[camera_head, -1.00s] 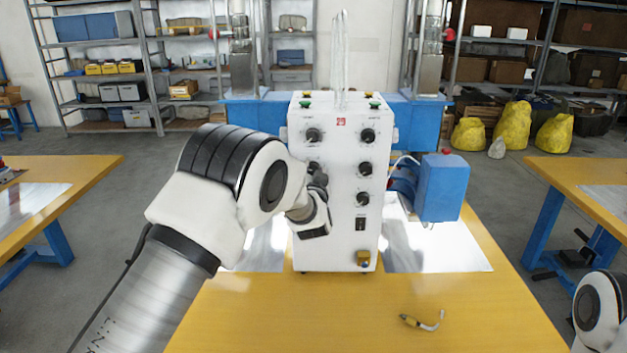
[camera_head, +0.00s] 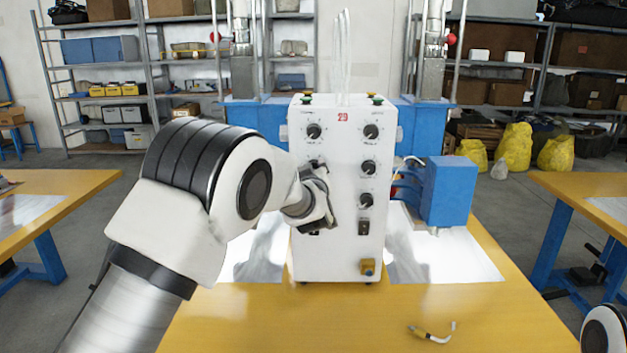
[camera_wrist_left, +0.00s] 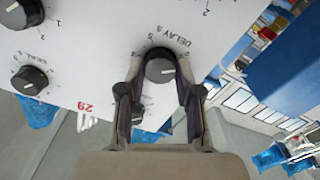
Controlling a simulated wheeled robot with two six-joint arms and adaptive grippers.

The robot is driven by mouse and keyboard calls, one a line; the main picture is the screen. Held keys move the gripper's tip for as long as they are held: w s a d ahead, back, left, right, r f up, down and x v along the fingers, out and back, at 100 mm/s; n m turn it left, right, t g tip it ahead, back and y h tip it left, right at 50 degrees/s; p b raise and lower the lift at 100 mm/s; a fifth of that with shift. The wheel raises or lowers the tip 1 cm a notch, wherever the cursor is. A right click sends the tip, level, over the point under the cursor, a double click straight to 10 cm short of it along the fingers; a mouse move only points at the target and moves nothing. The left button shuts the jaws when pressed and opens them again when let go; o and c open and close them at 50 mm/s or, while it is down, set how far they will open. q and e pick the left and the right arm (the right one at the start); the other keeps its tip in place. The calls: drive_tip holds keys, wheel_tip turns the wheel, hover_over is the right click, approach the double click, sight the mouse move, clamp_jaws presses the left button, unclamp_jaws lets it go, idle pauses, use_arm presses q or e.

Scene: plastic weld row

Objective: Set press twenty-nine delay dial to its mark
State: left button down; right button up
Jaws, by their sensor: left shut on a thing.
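The white control box of press 29 (camera_head: 340,240) stands upright on the yellow table, with black dials on its front. My left gripper (camera_head: 326,196) is at the left column of dials. In the left wrist view, my gripper (camera_wrist_left: 163,82) is shut on the black delay dial (camera_wrist_left: 160,66), one finger on each side of it. The dial is labelled DELAY S, with numbers around it and a pale pointer line on its face. The mark for it cannot be made out. In the head view my gripper hides this dial. My right gripper is out of view.
A blue unit (camera_head: 446,190) stands right of the box.

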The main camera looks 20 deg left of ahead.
use_arm(q)
drive_tip(key=shift+f+n+b, duration=0.15)
drive_tip(key=shift+n+b, duration=0.55)
drive_tip(key=shift+n, duration=0.3)
drive_tip(key=c, duration=0.8)
unclamp_jaws()
drive_tip(key=v, duration=0.7)
drive_tip(key=shift+s, duration=0.25)
